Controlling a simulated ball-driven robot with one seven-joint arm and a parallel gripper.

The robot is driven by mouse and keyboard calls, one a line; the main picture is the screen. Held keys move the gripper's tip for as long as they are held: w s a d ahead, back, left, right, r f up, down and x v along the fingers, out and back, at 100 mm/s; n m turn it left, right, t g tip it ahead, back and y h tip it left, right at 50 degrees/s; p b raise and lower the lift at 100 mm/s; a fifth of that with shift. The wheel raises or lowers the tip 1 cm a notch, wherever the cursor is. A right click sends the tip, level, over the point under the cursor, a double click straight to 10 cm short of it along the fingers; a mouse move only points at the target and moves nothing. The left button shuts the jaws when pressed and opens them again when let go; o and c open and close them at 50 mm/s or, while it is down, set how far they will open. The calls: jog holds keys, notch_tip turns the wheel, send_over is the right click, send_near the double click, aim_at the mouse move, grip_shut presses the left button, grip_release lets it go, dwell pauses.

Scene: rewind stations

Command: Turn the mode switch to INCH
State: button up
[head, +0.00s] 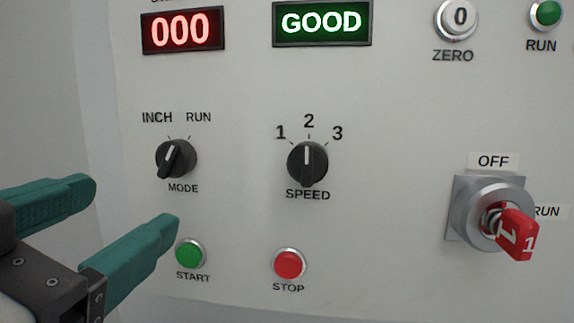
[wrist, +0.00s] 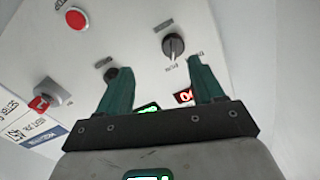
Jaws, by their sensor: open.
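The mode switch (head: 176,158) is a round black knob with a raised grip and a white line, under the labels INCH and RUN on the panel. Its line leans up and right, toward RUN. In the wrist view the knob (wrist: 173,46) appears upside down, with its white line toward the RUN label; the right finger hides the INCH side. My gripper (head: 130,205) is open and empty, at the lower left of the knob in the head view and apart from it. Its two teal fingers also show in the wrist view (wrist: 158,68), spread wide.
The speed knob (head: 307,163) is right of the mode switch. The green START button (head: 190,253) and red STOP button (head: 289,263) are below. A key switch with a red key (head: 518,236) sticks out at the right. Displays read 000 (head: 182,31) and GOOD (head: 321,22).

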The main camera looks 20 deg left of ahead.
aim_at(165, 164)
jog(key=shift+y, duration=0.3)
jog(key=p+x, duration=0.1)
jog(key=x, duration=0.2)
jog(key=r+p+x, duration=0.1)
jog(key=x, duration=0.2)
jog(key=a+p+x, duration=0.1)
jog(key=x, duration=0.2)
jog(key=shift+a+r, duration=0.15)
jog(key=shift+r, duration=0.05)
jog(key=shift+c, duration=0.2)
jog(key=c, duration=1)
